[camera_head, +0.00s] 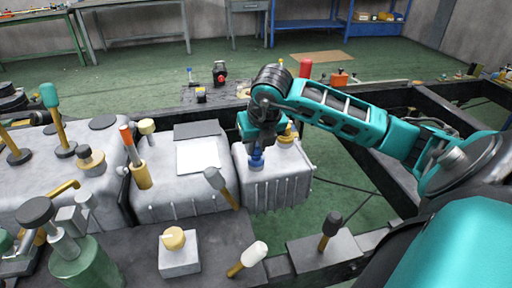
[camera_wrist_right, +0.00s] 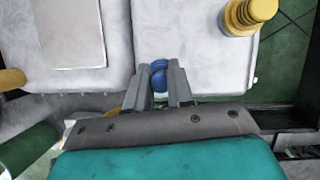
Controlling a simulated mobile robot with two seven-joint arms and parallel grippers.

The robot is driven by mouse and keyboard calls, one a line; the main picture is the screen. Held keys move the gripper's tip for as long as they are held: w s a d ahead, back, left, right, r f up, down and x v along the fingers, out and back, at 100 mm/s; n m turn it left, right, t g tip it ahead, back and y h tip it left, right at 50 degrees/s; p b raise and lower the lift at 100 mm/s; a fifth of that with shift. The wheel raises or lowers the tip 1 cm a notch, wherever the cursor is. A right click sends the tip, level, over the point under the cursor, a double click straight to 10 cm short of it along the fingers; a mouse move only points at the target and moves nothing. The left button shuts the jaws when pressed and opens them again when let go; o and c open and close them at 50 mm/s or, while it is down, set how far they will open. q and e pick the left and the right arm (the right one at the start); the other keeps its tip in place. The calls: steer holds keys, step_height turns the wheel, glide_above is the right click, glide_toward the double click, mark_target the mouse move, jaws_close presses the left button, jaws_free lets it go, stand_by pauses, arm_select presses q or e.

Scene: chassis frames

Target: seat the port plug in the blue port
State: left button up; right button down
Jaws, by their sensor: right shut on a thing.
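My right gripper (camera_head: 256,146) points down over the right end of the grey casting and is shut on a blue piece (camera_head: 257,162). In the right wrist view the fingers (camera_wrist_right: 158,72) stand on either side of this blue piece (camera_wrist_right: 159,81). Blue shows low at the casting's top face, where the blue port appears to be. I cannot tell plug from port there, nor whether they touch or how deep the plug sits. My left gripper is not in view.
A yellow stepped fitting (camera_head: 289,135) stands on the same casting (camera_head: 280,182), close behind my right gripper; it also shows in the wrist view (camera_wrist_right: 247,14). A grey-headed, gold-handled tool (camera_head: 222,186) leans at the front left. Black frame rails (camera_head: 440,100) lie to the right.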

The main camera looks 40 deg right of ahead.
steer(key=shift+f, duration=0.5)
steer(key=shift+r, duration=0.1)
steer(key=shift+f, duration=0.25)
steer(key=c, duration=1)
jaws_free()
steer(key=shift+r, duration=0.1)
